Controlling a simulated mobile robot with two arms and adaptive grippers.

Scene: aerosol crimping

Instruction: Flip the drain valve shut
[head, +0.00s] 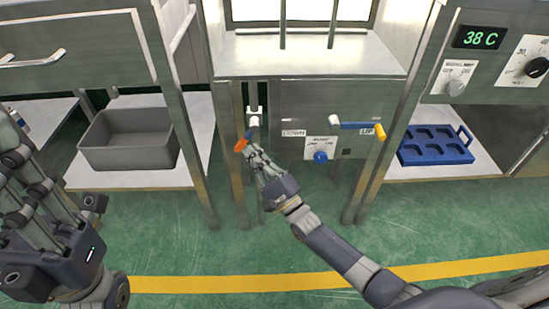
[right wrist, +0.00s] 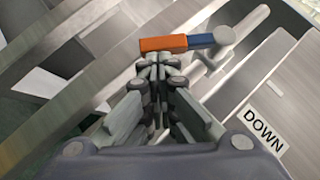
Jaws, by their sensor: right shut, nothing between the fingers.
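The drain valve (head: 254,121) sits on a vertical pipe at the left of the middle cabinet's front. Its lever has an orange grip (head: 240,145) and a blue section. In the right wrist view the orange grip (right wrist: 163,44) points left from the round valve body (right wrist: 224,36). My right gripper (head: 250,152) is shut and empty, its tips right at the orange grip. In the right wrist view the fingertips (right wrist: 158,62) are just below the grip; I cannot tell whether they touch it. My left gripper (head: 30,175) is at the left edge, away from the valve; its finger opening is unclear.
A second lever, blue with a yellow end (head: 378,131), and a blue knob (head: 320,157) are on the panel right of the valve. A grey bin (head: 130,150) and a blue tray (head: 450,153) stand on side shelves. Steel posts flank the valve. The green floor is clear.

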